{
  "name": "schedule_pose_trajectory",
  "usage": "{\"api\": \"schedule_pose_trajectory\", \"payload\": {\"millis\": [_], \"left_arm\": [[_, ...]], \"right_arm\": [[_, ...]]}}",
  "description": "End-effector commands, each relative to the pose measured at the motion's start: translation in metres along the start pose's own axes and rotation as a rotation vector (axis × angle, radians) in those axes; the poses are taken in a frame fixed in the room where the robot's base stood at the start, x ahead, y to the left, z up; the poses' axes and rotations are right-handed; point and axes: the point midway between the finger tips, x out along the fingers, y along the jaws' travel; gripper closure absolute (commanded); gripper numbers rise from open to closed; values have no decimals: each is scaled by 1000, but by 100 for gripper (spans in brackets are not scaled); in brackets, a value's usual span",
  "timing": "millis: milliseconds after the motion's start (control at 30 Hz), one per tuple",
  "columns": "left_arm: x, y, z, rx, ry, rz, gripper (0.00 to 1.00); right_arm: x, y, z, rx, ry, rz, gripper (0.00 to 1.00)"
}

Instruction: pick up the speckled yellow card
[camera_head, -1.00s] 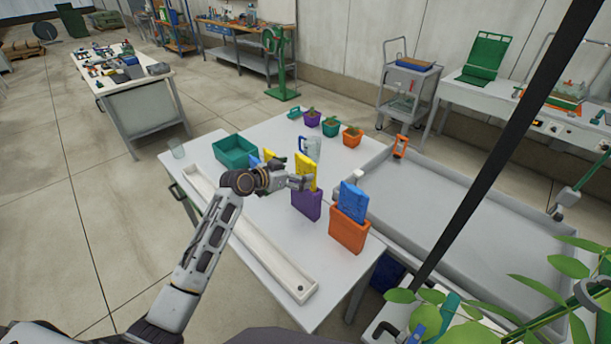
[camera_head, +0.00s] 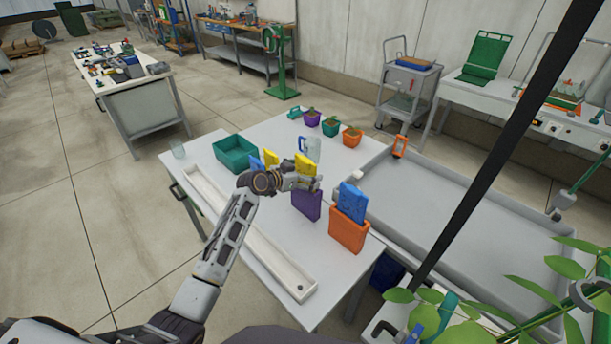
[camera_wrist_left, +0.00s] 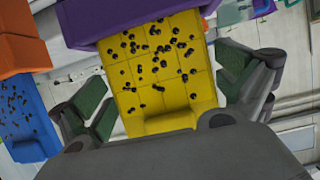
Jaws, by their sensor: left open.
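The speckled yellow card (camera_head: 305,164) stands upright in a purple holder (camera_head: 306,205) on the white table. In the left wrist view the yellow card (camera_wrist_left: 160,70) shows black specks, and the purple holder (camera_wrist_left: 130,18) covers its far end. My left gripper (camera_head: 312,183) is at the card, in front of part of it. In the wrist view the open fingers of my left gripper (camera_wrist_left: 165,84) lie on either side of the card, with green pads facing it. I cannot tell whether they touch it. My right gripper is not in view.
A blue speckled card (camera_head: 352,201) stands in an orange holder (camera_head: 349,236) just right of the purple one. A teal bin (camera_head: 235,153), a white trough (camera_head: 250,232), a clear jug (camera_head: 311,147) and small pots (camera_head: 330,126) are also on the table. A dark post crosses the right side.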

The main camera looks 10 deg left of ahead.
Motion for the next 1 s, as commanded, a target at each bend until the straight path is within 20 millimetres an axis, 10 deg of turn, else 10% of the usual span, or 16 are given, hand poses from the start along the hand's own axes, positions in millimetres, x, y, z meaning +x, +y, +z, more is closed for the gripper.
{"api": "schedule_pose_trajectory", "payload": {"millis": [467, 767, 1000], "left_arm": [[1, 0, 0, 0, 0, 0, 0], [1, 0, 0, 0, 0, -1, 35], [1, 0, 0, 0, 0, -1, 35]], "right_arm": [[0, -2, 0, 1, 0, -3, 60], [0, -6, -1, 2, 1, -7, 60], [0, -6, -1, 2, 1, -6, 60]]}}
